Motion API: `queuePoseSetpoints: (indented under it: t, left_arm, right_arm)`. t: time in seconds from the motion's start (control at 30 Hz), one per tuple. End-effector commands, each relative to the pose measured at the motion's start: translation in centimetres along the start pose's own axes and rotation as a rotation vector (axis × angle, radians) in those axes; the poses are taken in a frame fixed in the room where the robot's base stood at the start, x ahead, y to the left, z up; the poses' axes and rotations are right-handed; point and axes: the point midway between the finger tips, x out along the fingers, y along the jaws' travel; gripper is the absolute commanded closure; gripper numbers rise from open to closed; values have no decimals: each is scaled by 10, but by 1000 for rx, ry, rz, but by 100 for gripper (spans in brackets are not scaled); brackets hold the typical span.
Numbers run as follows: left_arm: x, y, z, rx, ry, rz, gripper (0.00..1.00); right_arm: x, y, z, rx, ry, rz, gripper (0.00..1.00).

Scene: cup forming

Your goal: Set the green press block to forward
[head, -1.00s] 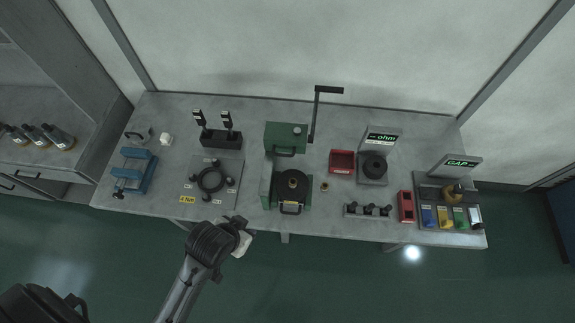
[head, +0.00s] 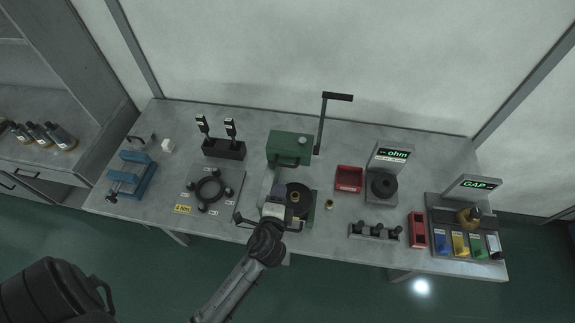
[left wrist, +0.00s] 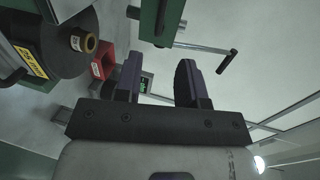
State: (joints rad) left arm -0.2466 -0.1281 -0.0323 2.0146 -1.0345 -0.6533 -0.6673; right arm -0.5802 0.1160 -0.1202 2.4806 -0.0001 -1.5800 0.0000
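The green press block (head: 290,146) is a green box at the back of the press, with a dark handle on its front. It also shows at the top of the left wrist view (left wrist: 148,22), partly cut off. Below it is the press's black round plate (head: 302,199) with a brass piece at its centre. My left gripper (head: 276,200) is over the front left of the press, in front of the block and apart from it. In the left wrist view its two fingers (left wrist: 158,75) are spread with nothing between them. My right gripper is not in view.
A black crank lever (head: 322,120) rises right of the block. A red tray (head: 349,179) and an ohm meter stand (head: 388,158) are to the right. A plate with a black ring (head: 210,190) lies to the left. A small brass ring (head: 329,204) lies by the press.

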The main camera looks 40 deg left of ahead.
Motion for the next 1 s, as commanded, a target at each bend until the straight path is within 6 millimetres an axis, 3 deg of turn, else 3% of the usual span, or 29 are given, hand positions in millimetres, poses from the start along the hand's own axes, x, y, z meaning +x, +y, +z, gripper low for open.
queuePoseSetpoints:
  t: [0.5,0.7,1.0]
  left_arm:
    - [92,-1,0,-5,-1,-1,63]
    - [113,0,0,-5,-1,1,63]
    - [124,0,1,-7,-1,1,63]
  right_arm:
    - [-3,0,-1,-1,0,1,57]
    - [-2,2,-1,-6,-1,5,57]
    - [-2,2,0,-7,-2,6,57]
